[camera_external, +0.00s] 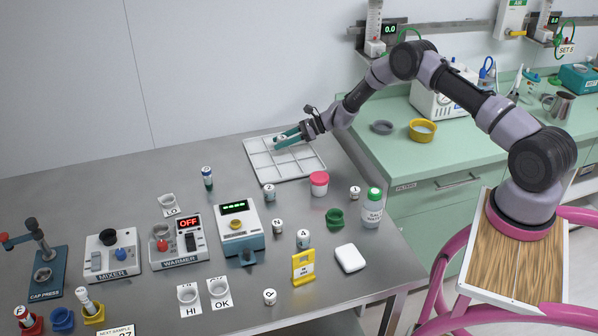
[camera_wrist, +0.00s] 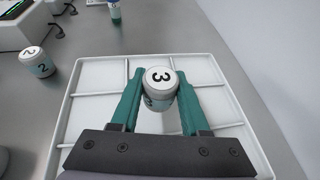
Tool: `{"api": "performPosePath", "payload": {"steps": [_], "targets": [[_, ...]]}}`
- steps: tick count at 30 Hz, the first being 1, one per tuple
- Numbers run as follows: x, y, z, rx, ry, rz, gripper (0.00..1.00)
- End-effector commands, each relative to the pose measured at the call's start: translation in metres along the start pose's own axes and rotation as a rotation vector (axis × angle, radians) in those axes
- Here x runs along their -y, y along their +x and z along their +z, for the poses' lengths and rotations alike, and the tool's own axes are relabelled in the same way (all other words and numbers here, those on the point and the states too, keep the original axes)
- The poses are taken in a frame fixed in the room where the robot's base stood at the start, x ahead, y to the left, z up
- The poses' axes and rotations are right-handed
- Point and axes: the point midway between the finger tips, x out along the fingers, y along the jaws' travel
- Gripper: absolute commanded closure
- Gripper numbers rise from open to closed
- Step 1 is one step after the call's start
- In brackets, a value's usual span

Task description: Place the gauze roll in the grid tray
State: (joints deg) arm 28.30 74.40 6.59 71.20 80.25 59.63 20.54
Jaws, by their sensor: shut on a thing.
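My gripper (camera_external: 287,138) is over the white grid tray (camera_external: 262,161) at the back of the steel table. In the wrist view my gripper (camera_wrist: 159,80) has its two teal fingers shut on a small white roll (camera_wrist: 160,76) with a black 3 on its top and teal print on its side. I take this for the gauze roll. It looks roughly upright, over the middle part of the grid tray (camera_wrist: 84,106). The fingers hide part of its sides, and I cannot tell whether its bottom touches the tray. The tray compartments that show look empty.
Similar white cylinders marked 2 (camera_external: 269,192), 1 (camera_external: 354,192) and 4 (camera_external: 303,239) stand in front of the tray. A pink-lidded jar (camera_external: 319,183), a green cup (camera_external: 335,217) and a green-capped bottle (camera_external: 372,208) are nearby. The wall is close behind the tray.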

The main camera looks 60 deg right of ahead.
Motion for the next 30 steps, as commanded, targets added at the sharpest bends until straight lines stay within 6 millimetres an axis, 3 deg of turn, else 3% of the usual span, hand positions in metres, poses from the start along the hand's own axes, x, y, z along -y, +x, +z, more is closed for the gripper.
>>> {"api": "performPosePath", "payload": {"steps": [6,17,18,20,30], "targets": [[0.000,0.012,-0.028,-0.001,0.001,0.001,1.00],[0.000,0.013,-0.033,-0.001,0.000,0.000,1.00],[0.000,0.014,-0.033,-0.001,0.000,0.000,0.51],[0.000,0.014,-0.033,-0.001,0.000,0.000,0.28],[0.000,0.013,-0.031,0.000,-0.001,0.000,0.25]]}}
